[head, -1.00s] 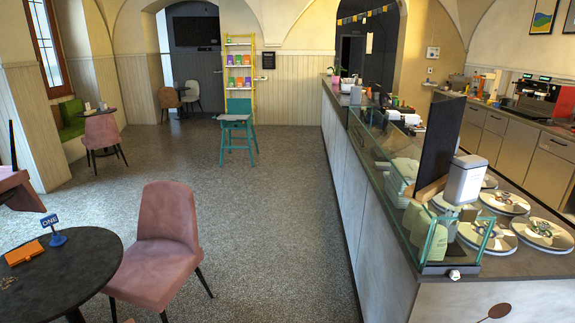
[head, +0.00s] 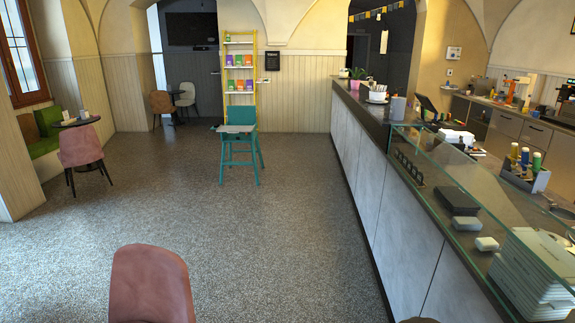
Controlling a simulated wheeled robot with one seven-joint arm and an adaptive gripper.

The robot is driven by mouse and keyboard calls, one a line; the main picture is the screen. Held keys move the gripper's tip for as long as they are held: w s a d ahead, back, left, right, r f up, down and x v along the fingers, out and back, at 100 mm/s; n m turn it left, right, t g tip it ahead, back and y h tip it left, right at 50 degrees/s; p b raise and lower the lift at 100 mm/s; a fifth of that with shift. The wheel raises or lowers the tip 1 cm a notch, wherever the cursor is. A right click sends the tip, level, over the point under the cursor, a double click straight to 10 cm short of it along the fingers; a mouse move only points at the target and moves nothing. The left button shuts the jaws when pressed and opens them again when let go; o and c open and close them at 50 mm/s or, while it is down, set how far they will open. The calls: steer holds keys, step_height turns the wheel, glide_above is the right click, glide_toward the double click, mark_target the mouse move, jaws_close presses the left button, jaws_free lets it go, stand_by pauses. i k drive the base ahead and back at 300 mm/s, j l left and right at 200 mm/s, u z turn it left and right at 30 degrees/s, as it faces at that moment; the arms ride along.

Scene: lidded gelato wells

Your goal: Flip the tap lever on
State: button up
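I cannot make out a tap or its lever in the head view. A small metallic, basin-like patch (head: 562,208) shows behind the counter at the right edge, too small and cut off to tell whether it is a sink. My gripper is not in view.
The long counter (head: 398,215) with a glass case (head: 460,170) runs along the right. A pink chair (head: 152,285) stands close at the bottom. A teal high chair (head: 238,150) stands farther off. The speckled floor between the chairs and counter is clear.

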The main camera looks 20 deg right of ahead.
mark_target(539, 192)
steer(key=i+z, duration=0.85)
steer(key=i+j+z, duration=0.4)
steer(key=i, duration=0.15)
steer(key=i+j+z, duration=0.5)
steer(key=i+z, duration=0.2)
steer(key=z, duration=0.15)
steer(key=i+j+z, duration=0.2)
steer(key=z, duration=0.3)
steer(key=i+j+z, duration=0.25)
steer(key=z, duration=0.2)
steer(key=j+u, duration=0.25)
